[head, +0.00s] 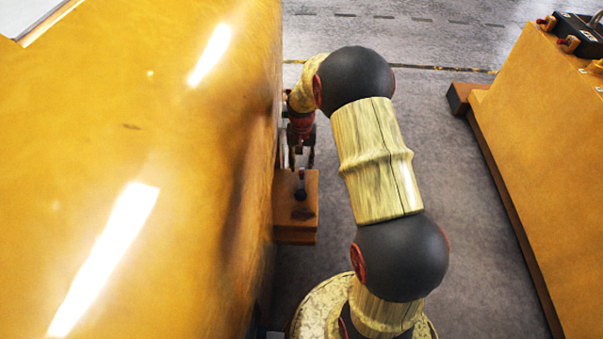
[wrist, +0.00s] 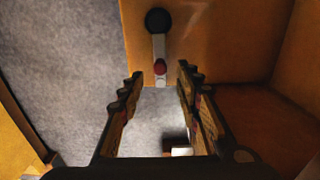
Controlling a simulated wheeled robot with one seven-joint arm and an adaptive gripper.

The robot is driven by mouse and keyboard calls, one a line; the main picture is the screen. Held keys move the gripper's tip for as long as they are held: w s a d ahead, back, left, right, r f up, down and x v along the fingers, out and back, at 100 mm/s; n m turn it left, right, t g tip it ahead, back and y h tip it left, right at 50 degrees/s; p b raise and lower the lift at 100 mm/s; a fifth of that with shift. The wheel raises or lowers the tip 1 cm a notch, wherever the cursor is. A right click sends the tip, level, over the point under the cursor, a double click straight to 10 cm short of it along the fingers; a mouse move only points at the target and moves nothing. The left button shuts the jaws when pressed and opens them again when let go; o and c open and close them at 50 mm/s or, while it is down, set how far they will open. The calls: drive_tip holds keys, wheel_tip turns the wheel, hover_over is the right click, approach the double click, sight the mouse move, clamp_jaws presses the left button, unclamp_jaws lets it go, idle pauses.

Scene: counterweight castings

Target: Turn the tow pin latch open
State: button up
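In the head view the latch (head: 301,188) is small and dark on top of the block (head: 295,232). In the head view my gripper (head: 301,163) points down at the block, just beyond the latch.
A large glossy orange casting (head: 140,150) stands close along the left of my arm. Another orange casting (head: 550,160) stands at the right, with dark fittings (head: 580,35) on top. Grey floor (head: 465,200) lies clear between them.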

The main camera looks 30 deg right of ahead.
sight(302, 172)
wheel_tip(302, 172, down, 6)
drive_tip(key=shift+r+b, duration=0.1)
drive_tip(key=shift+b, duration=0.75)
drive_tip(key=c, duration=0.4)
clamp_jaws()
